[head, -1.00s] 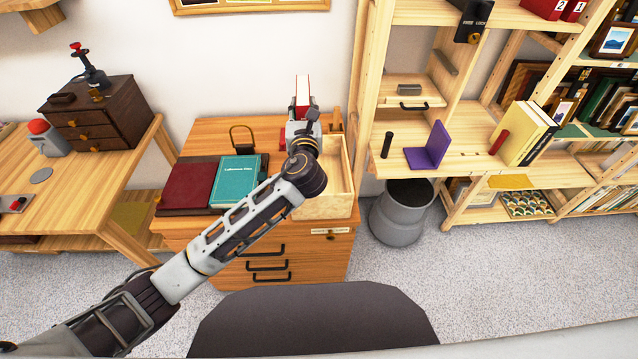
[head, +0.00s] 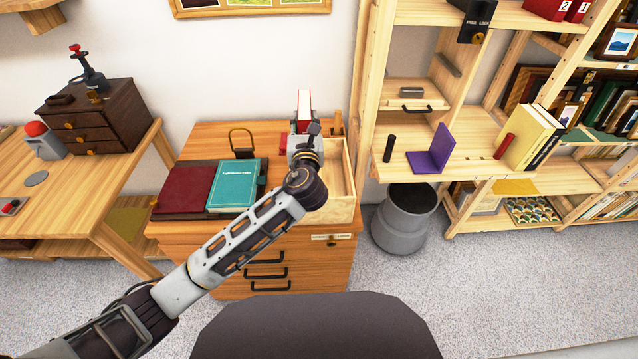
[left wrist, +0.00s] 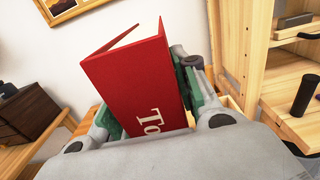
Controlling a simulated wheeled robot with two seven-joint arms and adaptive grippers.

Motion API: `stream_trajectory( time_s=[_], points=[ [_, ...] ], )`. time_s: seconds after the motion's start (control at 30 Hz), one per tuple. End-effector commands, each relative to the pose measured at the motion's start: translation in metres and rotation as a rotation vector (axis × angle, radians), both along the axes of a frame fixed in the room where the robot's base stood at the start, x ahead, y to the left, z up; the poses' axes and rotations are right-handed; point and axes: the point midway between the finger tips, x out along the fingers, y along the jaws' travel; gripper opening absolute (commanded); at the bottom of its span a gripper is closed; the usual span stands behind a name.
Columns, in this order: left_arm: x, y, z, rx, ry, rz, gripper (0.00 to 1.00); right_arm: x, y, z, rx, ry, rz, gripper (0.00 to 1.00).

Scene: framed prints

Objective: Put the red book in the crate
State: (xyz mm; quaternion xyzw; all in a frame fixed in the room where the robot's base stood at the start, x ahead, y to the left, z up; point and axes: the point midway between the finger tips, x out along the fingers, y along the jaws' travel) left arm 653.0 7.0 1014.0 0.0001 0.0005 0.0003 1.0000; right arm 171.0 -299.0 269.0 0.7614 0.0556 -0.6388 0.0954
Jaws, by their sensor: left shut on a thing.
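The red book (left wrist: 132,85) stands upright between the fingers of my left gripper (left wrist: 155,110), its cover with pale lettering facing the left wrist camera. In the head view the red book (head: 304,108) shows as a narrow upright shape beyond my left gripper (head: 304,135). My left gripper is shut on it. The crate (head: 338,205) is a pale wooden open box on the drawer cabinet; the gripper and book are over or just beside its left part. The book's lower end is hidden by my gripper. My right gripper is not in view.
A dark red book (head: 185,190) and a teal book (head: 234,184) lie left of the crate, near a bookend (head: 242,142). A shelf unit with a purple bookend (head: 434,152) stands at the right. A grey bin (head: 402,222) is on the floor.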

Motion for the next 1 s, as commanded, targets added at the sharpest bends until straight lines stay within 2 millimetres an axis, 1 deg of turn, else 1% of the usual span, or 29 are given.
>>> stream_trajectory(
  time_s=[0.07, 0.17, 0.33, 0.5, 0.6, 0.73, 1.0],
  points=[
    [0.000, 0.000, 0.000, 0.000, -0.003, 0.000, 0.00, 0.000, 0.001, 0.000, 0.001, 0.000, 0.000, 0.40],
    [0.000, 0.000, -0.007, 0.000, -0.002, 0.000, 0.00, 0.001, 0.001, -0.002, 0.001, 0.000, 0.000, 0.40],
    [0.000, 0.000, -0.028, 0.002, -0.001, 0.000, 0.00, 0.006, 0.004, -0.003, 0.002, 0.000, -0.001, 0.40],
    [0.000, 0.000, -0.049, 0.001, -0.002, 0.000, 0.00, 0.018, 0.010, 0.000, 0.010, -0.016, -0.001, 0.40],
    [0.000, 0.000, -0.057, 0.001, -0.003, 0.000, 0.00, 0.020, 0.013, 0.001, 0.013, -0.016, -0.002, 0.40],
    [0.000, 0.000, -0.061, 0.000, -0.004, 0.000, 0.00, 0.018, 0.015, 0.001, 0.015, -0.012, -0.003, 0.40],
    [0.000, 0.000, -0.061, -0.001, -0.004, 0.000, 0.00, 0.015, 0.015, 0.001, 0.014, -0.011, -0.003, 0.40]
  ],
)
